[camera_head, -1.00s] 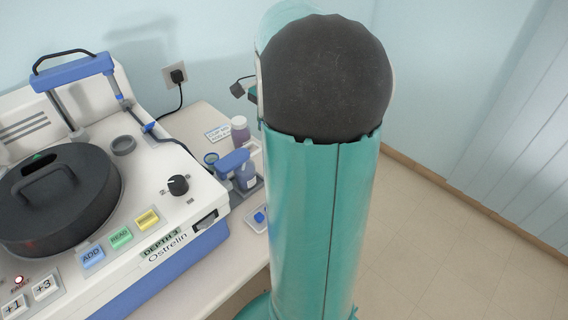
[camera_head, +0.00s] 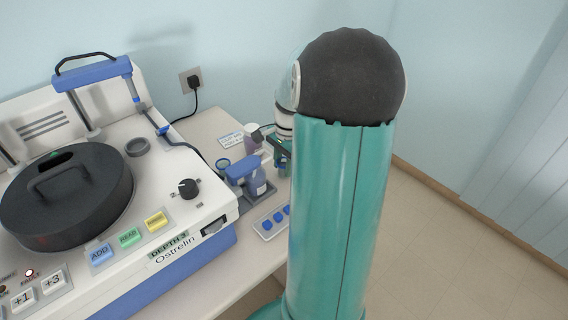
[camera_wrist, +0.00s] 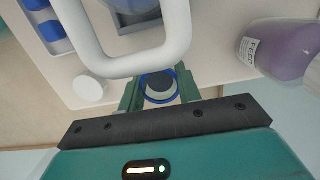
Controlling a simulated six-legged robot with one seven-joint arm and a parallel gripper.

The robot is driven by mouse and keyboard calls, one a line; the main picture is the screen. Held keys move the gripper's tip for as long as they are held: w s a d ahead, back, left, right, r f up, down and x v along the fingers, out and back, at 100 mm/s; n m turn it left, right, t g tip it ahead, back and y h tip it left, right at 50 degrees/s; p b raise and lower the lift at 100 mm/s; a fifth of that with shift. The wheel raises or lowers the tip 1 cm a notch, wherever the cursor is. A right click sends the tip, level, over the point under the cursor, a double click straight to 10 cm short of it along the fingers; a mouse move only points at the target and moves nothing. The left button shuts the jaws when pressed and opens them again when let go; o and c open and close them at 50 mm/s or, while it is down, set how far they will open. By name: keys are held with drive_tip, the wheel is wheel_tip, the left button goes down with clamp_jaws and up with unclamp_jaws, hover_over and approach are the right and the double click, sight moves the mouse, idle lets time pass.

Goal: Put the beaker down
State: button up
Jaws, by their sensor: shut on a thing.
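My gripper (camera_wrist: 159,92) is shut, its green fingers on either side of a round thing with a blue rim and a dark and pale inside, which I take to be the beaker (camera_wrist: 158,88). In the head view my gripper (camera_head: 282,151) is low over the back right of the table, right of the blue-topped bottle (camera_head: 246,178), partly behind my arm. I cannot make out the beaker there. Whether its base touches the table is hidden.
A purple bottle (camera_wrist: 282,48) stands right of my gripper in the wrist view. A thick white loop (camera_wrist: 130,68) crosses just beyond the fingers. A tray with blue pieces (camera_head: 272,223) lies near the table edge. The Ostrelin machine (camera_head: 165,225) fills the left.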

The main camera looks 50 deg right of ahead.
drive_tip(key=shift+d+f, duration=0.1)
drive_tip(key=shift+f, duration=0.1)
drive_tip(key=o, duration=0.9)
drive_tip(key=shift+o, duration=0.2)
wheel_tip(320, 180, up, 12)
drive_tip(key=d, duration=0.1)
drive_tip(key=shift+d+r, duration=0.15)
drive_tip(key=shift+d, duration=0.05)
drive_tip(key=shift+s, duration=0.15)
